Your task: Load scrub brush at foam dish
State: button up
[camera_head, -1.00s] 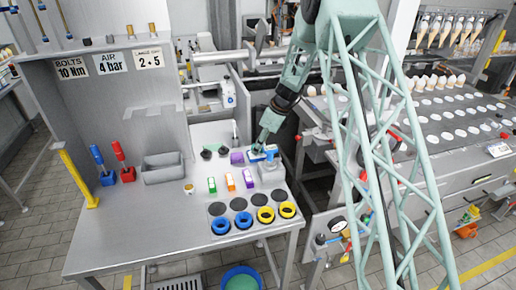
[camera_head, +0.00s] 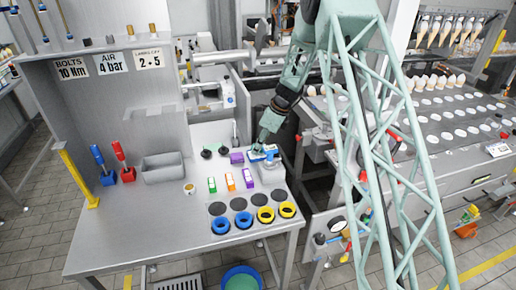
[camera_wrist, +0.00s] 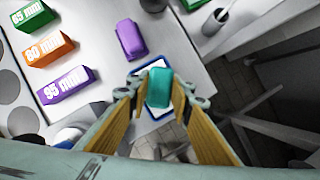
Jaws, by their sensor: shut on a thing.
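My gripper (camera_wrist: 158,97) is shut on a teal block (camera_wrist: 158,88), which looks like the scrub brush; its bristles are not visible. The brush is between the two yellowish fingers, over a white dish with a blue rim (camera_wrist: 141,70), which looks like the foam dish. I cannot tell whether the brush touches the dish. In the head view the blue-rimmed dish (camera_head: 260,156) is at the back right of the bench, with my gripper (camera_head: 257,149) over it and hiding part of it. The brush is hard to make out there.
A purple block (camera_wrist: 131,40) lies close beside the dish. Green, orange and purple labelled blocks (camera_head: 230,181) stand left of a pale grey block (camera_head: 271,172). Blue and yellow rings (camera_head: 265,215) line the front edge.

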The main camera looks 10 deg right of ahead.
dwell(0.7)
jog(key=shift+r+p, duration=2.65)
jog(key=shift+r, duration=0.8)
